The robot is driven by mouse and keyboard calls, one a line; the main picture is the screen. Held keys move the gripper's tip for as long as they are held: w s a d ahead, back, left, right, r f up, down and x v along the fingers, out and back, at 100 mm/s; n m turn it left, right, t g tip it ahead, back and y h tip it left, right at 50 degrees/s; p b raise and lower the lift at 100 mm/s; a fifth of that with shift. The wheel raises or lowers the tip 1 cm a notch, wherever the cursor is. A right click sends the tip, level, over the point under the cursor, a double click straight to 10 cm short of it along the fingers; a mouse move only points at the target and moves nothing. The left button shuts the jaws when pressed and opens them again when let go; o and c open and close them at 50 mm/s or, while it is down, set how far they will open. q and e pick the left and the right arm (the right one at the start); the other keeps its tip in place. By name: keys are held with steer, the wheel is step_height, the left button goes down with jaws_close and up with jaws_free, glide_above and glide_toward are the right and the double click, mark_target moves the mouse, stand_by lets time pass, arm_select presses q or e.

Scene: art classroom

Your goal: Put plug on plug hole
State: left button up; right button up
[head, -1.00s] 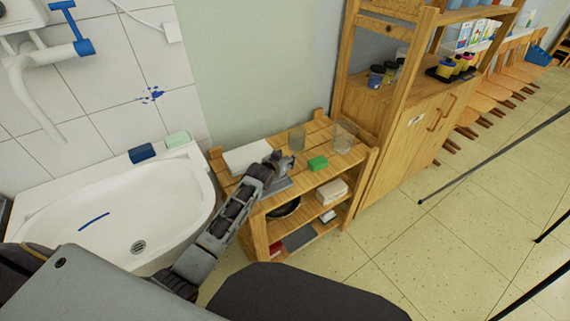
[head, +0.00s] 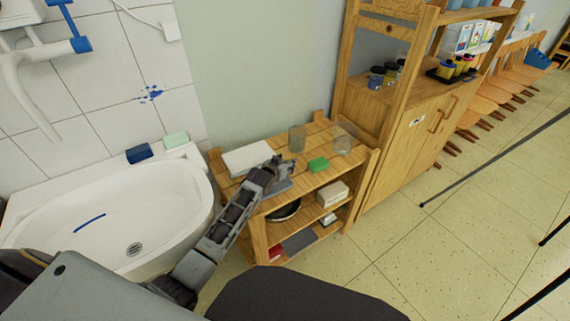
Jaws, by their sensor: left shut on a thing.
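The plug hole (head: 134,249) is a round dark drain in the bottom of the white sink (head: 178,222) at the left. My left gripper (head: 281,166) is over the top of the wooden shelf, right of the sink and well away from the drain. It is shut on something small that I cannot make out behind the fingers. No plug can be clearly picked out. My right gripper is not in view.
On the wooden shelf (head: 316,127) stand two clear glasses (head: 297,139), a green block (head: 318,164) and a white box (head: 246,158). A blue sponge (head: 139,153) and a pale green soap (head: 176,139) lie on the sink rim. A wooden cabinet (head: 400,144) stands to the right.

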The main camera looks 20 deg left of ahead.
arm_select(q)
steer(key=shift+f, duration=0.1)
steer(key=o, duration=0.9)
steer(key=shift+s, duration=0.1)
